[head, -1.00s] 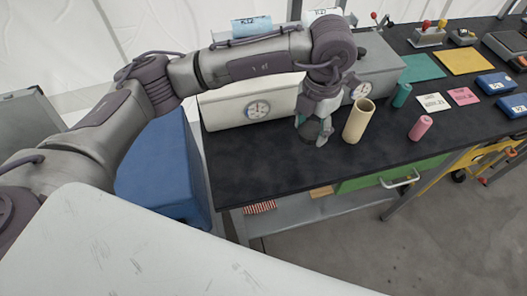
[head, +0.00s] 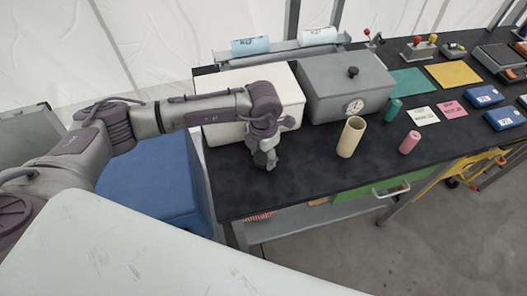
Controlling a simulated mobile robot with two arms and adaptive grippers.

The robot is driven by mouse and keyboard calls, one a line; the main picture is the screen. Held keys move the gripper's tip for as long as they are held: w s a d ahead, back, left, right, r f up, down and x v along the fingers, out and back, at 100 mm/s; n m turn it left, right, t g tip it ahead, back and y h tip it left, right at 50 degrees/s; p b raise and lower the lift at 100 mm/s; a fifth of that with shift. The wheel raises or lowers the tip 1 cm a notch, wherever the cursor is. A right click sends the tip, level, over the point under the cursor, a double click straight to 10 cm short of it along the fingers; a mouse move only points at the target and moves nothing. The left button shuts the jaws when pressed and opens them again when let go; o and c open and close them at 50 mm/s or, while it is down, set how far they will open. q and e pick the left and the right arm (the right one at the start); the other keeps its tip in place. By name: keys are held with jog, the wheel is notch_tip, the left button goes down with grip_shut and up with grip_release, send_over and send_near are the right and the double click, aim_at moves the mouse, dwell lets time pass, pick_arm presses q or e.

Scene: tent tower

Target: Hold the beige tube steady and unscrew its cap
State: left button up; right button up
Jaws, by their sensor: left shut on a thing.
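The beige tube (head: 350,138) stands upright on the black table top, and its upper end looks like an open rim with no cap on it. My left gripper (head: 265,161) is to the left of the tube, apart from it, pointing down just above the table in front of the white box. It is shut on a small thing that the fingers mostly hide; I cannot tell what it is. My right gripper is out of view.
A white box (head: 223,90) and a grey box (head: 335,95) with a dial stand behind. The table's front left is clear.

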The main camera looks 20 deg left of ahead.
pick_arm(q)
jog(key=shift+f, duration=0.1)
jog(key=shift+f+b, duration=0.15)
jog(key=shift+b, duration=0.15)
jog(key=o, duration=1.3)
jog(key=shift+r, duration=0.25)
